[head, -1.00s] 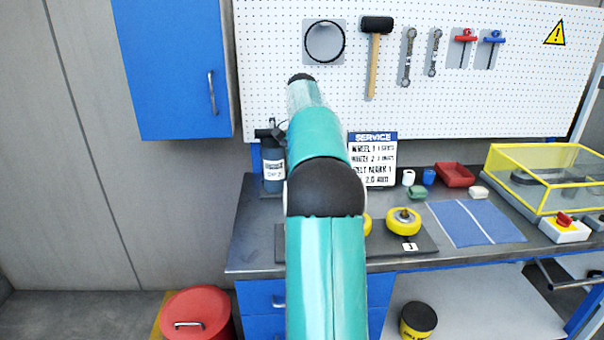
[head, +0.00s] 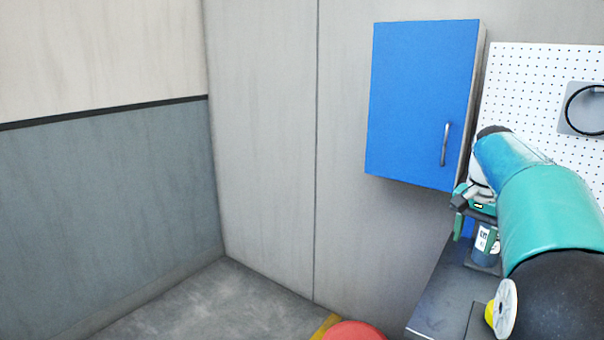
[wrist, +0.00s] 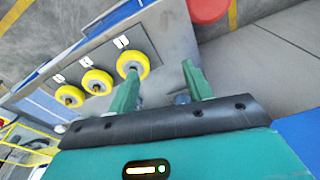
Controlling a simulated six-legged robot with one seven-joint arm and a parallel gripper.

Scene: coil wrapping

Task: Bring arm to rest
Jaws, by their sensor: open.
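My gripper (head: 474,232) is at the right in the head view, over the left end of the workbench and in front of the dark bottle (head: 486,250). Its two green fingers also show in the wrist view (wrist: 160,80). They are apart, with nothing seen held between them. My teal arm covers much of the bench in the head view. In the wrist view, yellow wheels (wrist: 132,65) sit on a dark board to the left of the fingers.
A blue wall cabinet (head: 420,100) hangs above and left of my gripper. The pegboard (head: 530,85) with a black ring (head: 568,112) is at the right. A red round lid (head: 350,331) stands low by the bench (head: 432,300). The floor at left is clear.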

